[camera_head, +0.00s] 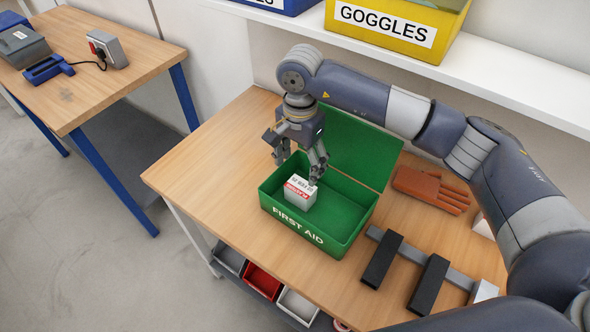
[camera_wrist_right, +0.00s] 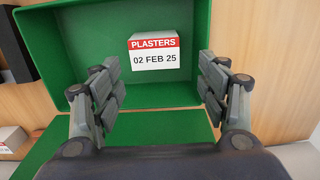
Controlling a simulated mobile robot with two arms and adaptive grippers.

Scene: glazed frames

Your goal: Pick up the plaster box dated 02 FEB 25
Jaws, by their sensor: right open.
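A white plaster box with a red band (camera_head: 300,192) stands inside the open green first aid box (camera_head: 335,238). In the right wrist view the plaster box (camera_wrist_right: 154,57) reads "PLASTERS" and "02 FEB 25". My right gripper (camera_head: 298,168) is above the first aid box, pointing down. In the right wrist view its open fingers (camera_wrist_right: 160,85) are on either side of the plaster box, apart from it, with nothing between them. A white box (camera_wrist_right: 12,138) lies at the left edge of that view, its label not readable. My left gripper is not in view.
The green lid (camera_head: 358,145) stands open behind the first aid box. Orange gloves (camera_head: 430,190) and a grey bar with black blocks (camera_head: 405,262) lie to the right. A shelf above holds a yellow goggles bin (camera_head: 390,28). The table's left part is clear.

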